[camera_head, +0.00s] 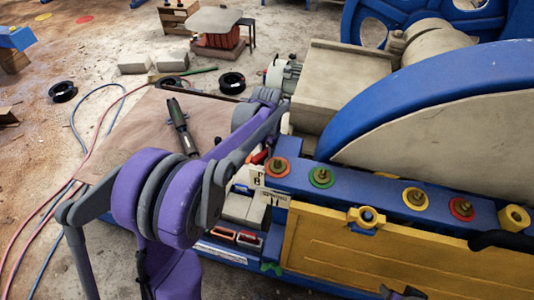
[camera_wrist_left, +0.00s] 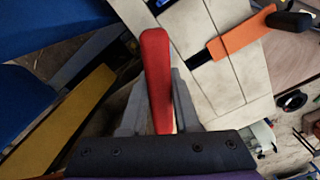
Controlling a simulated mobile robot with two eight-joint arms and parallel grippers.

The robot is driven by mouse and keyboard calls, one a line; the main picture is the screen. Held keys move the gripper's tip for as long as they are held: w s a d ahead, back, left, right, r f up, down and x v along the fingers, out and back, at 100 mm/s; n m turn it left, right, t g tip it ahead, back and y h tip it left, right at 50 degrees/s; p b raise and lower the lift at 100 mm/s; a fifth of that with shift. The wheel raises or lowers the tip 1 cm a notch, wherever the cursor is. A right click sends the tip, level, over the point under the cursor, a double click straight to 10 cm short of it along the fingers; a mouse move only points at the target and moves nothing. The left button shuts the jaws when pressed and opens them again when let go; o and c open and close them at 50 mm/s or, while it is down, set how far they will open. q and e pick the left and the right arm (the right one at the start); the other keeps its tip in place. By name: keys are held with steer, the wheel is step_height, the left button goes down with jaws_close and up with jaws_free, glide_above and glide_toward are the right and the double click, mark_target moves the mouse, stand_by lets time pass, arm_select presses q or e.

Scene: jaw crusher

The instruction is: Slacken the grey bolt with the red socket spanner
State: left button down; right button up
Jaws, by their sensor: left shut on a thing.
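My left gripper (camera_wrist_left: 158,105) is shut on the red socket spanner (camera_wrist_left: 157,75). In the left wrist view the red handle stands up between the two grey fingers; its socket end cannot be made out. In the head view the left gripper is mostly hidden behind my purple forearm; a small red patch (camera_head: 258,157) shows beside it, left of the blue beam. Bolts stand on the blue beam (camera_head: 370,190), on an orange-red disc (camera_head: 278,168), a green disc (camera_head: 321,177), a yellow disc (camera_head: 415,198) and a red disc (camera_head: 461,208). I cannot tell which bolt is the grey one.
A yellow panel (camera_head: 390,250) hangs below the beam, and the big blue-rimmed wheel (camera_head: 440,95) rises behind it. A black and green tool (camera_head: 181,125) lies on the brown board. Hoses (camera_head: 75,165) run across the floor at left. An orange piece (camera_wrist_left: 240,35) shows in the wrist view.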

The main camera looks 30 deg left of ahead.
arm_select(q)
steer(key=shift+f, duration=0.2)
stand_by(0.6)
steer(key=n, duration=0.4)
steer(key=shift+b, duration=0.3)
steer(key=n, duration=0.3)
steer(key=shift+n, duration=0.5)
steer(key=n, duration=0.4)
steer(key=shift+n, duration=1)
